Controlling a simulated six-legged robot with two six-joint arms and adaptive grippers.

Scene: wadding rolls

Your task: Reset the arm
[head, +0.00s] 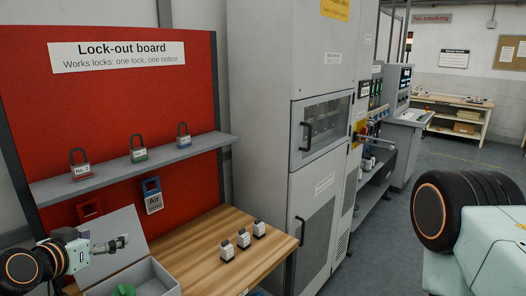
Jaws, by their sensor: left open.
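My left gripper (118,243) comes in from the lower left, on a mint and black arm. Its jaws are open and I see nothing between them. It is in front of the raised lid (122,229) of a grey box (150,280); I cannot tell whether it touches the lid. My right gripper is not in view; mint and black parts of my own body fill the right edge.
A red lock-out board (120,103) has a grey shelf (108,172) with red, green and blue padlocks. A blue "Air" tag (153,200) hangs below. Grey cabinets (265,120) stand right; floor beyond is clear.

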